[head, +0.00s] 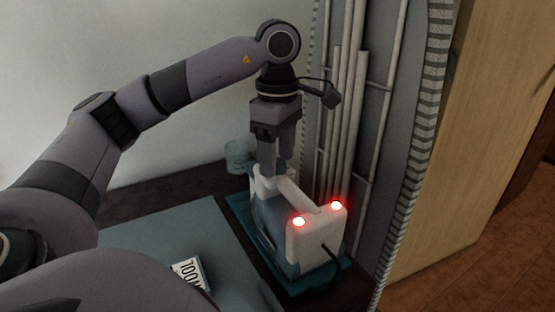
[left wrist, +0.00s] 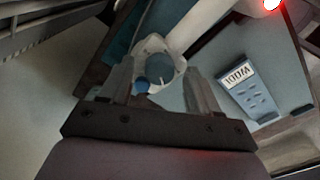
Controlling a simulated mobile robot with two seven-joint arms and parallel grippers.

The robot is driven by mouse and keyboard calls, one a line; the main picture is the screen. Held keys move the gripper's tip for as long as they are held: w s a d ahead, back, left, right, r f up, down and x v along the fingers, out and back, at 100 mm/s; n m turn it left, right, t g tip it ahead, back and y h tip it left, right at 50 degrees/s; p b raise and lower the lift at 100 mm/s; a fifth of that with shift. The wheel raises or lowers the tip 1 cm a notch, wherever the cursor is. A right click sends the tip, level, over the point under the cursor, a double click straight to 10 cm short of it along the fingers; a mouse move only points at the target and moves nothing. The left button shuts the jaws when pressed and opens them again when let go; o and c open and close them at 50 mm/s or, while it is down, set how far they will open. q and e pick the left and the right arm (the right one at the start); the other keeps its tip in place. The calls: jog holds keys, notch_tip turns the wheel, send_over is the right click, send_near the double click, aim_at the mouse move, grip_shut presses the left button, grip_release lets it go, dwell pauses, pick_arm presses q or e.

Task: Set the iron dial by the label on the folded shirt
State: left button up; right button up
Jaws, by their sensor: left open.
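The white and pale blue iron (head: 272,222) stands on a teal mat (head: 300,287), with two glowing red lights on its near end. Its round blue dial (left wrist: 160,68) shows in the left wrist view, set in a white collar with a small darker blue tip at its lower left. My left gripper (head: 272,172) points down at the iron's far top end. Its open fingers (left wrist: 160,88) appear on either side of the dial; contact cannot be told. My right gripper is not in view.
A grey-blue flat surface (head: 150,235) spreads left of the iron. A translucent cup-like object (head: 238,156) stands behind it. Vertical pipes (head: 350,130) and a grey panel rise close at the iron's right. A dark cord (head: 335,262) hangs from the iron.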

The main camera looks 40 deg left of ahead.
pick_arm(q)
jog(key=shift+f, duration=0.15)
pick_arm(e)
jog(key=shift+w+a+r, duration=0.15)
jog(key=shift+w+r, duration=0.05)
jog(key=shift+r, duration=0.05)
pick_arm(q)
jog(key=c, duration=1.1)
jog(key=shift+o, duration=0.3)
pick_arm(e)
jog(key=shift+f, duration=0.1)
pick_arm(q)
jog(key=shift+m, duration=0.3)
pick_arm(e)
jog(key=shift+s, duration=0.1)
